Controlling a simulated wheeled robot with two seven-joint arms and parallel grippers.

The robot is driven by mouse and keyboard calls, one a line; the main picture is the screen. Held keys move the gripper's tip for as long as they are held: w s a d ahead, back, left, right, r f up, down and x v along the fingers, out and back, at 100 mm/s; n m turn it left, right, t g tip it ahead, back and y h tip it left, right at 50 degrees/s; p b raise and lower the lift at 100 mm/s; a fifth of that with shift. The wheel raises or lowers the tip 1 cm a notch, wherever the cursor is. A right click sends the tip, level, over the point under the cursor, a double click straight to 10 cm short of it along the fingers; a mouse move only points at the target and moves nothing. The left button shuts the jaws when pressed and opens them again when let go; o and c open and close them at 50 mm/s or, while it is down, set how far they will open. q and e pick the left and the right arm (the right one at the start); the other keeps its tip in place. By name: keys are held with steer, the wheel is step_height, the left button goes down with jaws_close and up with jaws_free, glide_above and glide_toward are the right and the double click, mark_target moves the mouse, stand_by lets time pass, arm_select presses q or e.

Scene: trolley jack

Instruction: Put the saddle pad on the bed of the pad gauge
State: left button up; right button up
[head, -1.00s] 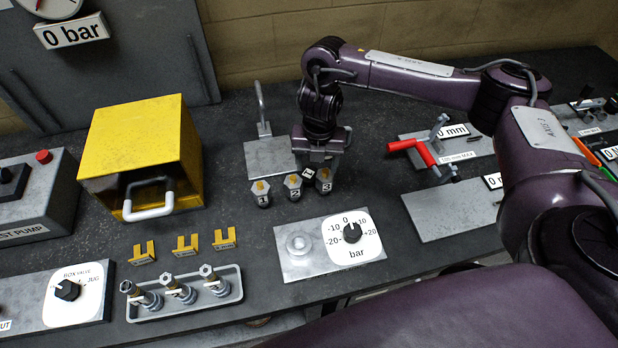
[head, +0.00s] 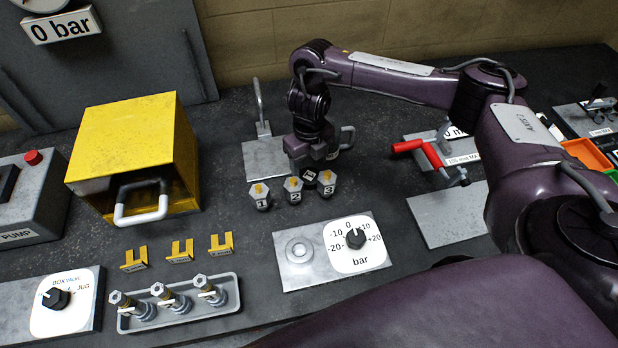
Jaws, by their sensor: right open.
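My right gripper (head: 315,160) hangs low over the middle of the bench, pointing down. It is open, though its fingers are partly hidden by the wrist. A small dark block with a white label (head: 309,176), possibly the saddle pad, sits just below and in front of the fingers, behind the numbered hex pieces. I cannot tell whether they touch it. The pad gauge is not clearly marked. A flat grey plate (head: 450,214) at the right may be its bed; it looks bare, and my right arm hides its right end. My left gripper is not in view.
Numbered hex pieces (head: 293,190) stand close in front of the gripper. A plate with a tall hook (head: 262,158) is to its left. A red crank unit (head: 432,155) is to its right. A yellow box (head: 128,140) and a bar dial plate (head: 305,252) stand nearby.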

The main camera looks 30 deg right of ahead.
mark_target(309, 175)
step_height(309, 175, down, 4)
steer(key=shift+f+b, duration=0.2)
steer(key=shift+b, duration=0.2)
steer(key=shift+c, duration=0.4)
steer(key=shift+r, duration=0.1)
steer(key=c, duration=0.8)
steer(key=shift+o, duration=0.2)
steer(key=shift+w+r, duration=0.1)
steer(key=shift+r, duration=0.5)
step_height(309, 175, up, 19)
steer(key=p, duration=0.4)
steer(key=shift+f, duration=0.2)
